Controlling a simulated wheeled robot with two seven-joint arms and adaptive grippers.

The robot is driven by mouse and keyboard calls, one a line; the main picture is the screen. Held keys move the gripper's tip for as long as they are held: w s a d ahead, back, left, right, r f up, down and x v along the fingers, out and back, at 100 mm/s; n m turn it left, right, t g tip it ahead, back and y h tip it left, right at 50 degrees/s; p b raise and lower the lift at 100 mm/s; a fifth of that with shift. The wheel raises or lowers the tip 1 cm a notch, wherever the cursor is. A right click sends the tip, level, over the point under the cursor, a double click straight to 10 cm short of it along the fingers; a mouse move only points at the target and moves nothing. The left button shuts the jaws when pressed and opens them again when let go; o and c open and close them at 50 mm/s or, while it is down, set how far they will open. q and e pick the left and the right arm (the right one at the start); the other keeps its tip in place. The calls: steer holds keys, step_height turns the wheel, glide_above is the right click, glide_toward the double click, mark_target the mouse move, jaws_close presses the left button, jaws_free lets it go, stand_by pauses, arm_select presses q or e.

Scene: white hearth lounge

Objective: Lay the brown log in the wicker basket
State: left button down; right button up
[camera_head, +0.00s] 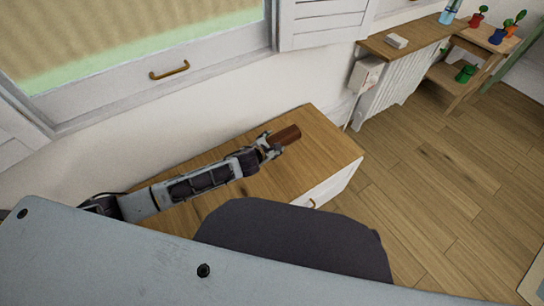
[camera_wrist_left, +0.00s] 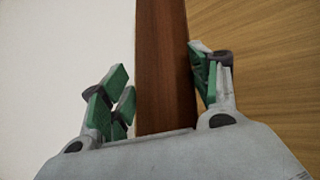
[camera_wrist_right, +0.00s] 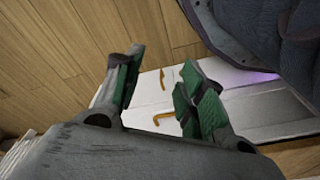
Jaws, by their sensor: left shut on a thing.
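The brown log (camera_head: 286,135) is in my left gripper (camera_head: 270,146), above or on the wooden top of a low cabinet. In the left wrist view the log (camera_wrist_left: 163,65) runs lengthwise between the green-padded fingers of my left gripper (camera_wrist_left: 160,90). Whether the log touches the cabinet top, I cannot tell. My right gripper (camera_wrist_right: 155,80) shows only in its own wrist view, with its fingers apart and nothing between them, in front of white drawers. No wicker basket shows in any view.
The low cabinet (camera_head: 325,155) has a bare wooden top and stands against the white wall, below the window (camera_head: 130,30). A radiator (camera_head: 395,80) with a wooden shelf and a plant stand (camera_head: 460,85) are at the back right. The plank floor (camera_head: 430,190) on the right is clear.

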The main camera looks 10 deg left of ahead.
arm_select(q)
step_height(320, 180, down, 4)
steer(key=shift+r+b, duration=0.2)
steer(key=shift+b, duration=0.5)
steer(key=shift+f, duration=0.15)
arm_select(e)
steer(key=shift+w+a+r, duration=0.15)
steer(key=shift+r, duration=0.5)
steer(key=shift+w+a+r, duration=0.1)
steer(key=shift+a+r, duration=0.05)
steer(key=shift+r, duration=0.45)
arm_select(q)
steer(key=shift+f+b, duration=0.3)
steer(key=shift+f, duration=0.65)
steer(key=shift+f+b, duration=0.5)
steer(key=shift+f, duration=0.45)
arm_select(e)
steer(key=shift+a+r+t, duration=0.25)
steer(key=shift+r+t, duration=0.05)
steer(key=shift+r, duration=0.75)
